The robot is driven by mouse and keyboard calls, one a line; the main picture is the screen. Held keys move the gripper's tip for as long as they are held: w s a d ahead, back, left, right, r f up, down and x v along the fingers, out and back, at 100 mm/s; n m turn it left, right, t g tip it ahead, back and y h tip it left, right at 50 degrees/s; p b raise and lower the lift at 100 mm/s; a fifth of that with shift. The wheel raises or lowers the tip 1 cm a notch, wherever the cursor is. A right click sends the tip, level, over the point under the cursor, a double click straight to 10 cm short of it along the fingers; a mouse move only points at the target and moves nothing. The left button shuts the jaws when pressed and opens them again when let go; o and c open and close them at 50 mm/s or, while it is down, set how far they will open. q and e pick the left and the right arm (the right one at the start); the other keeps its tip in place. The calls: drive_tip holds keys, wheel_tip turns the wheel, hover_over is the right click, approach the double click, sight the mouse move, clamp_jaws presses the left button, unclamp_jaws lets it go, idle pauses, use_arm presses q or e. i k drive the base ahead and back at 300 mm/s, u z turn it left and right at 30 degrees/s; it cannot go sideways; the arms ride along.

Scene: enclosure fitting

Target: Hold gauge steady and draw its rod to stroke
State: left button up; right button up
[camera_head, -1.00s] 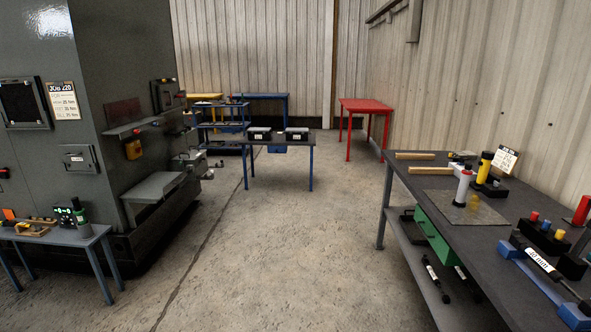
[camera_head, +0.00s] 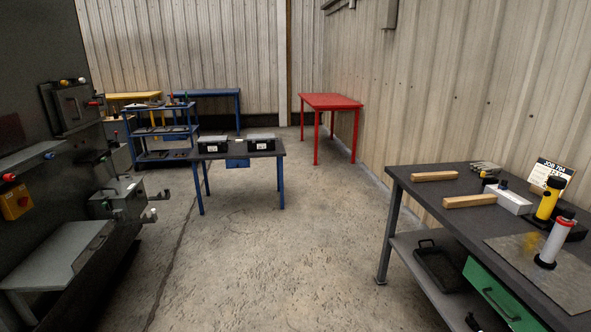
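On the workbench (camera_head: 455,205) at the right, a white cylinder with a red upper part and a dark foot (camera_head: 552,244) stands upright on a grey plate (camera_head: 535,262). A yellow cylinder with a black top (camera_head: 547,199) stands upright behind it, by a dark block. I cannot tell which of these, if either, is the gauge, and no drawn-out rod is clear. Neither of my grippers is in view.
Two wooden bars (camera_head: 469,201), a white box (camera_head: 510,201) and a job card (camera_head: 551,177) are on the bench. A dark table (camera_head: 240,150) with two cases and a red table (camera_head: 335,101) stand farther back. The machine (camera_head: 60,200) is at left; open floor (camera_head: 260,260) lies between.

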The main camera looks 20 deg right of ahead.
sight(568, 214)
drive_tip(key=z, duration=0.7)
drive_tip(key=i, duration=1)
drive_tip(key=z, duration=1.1)
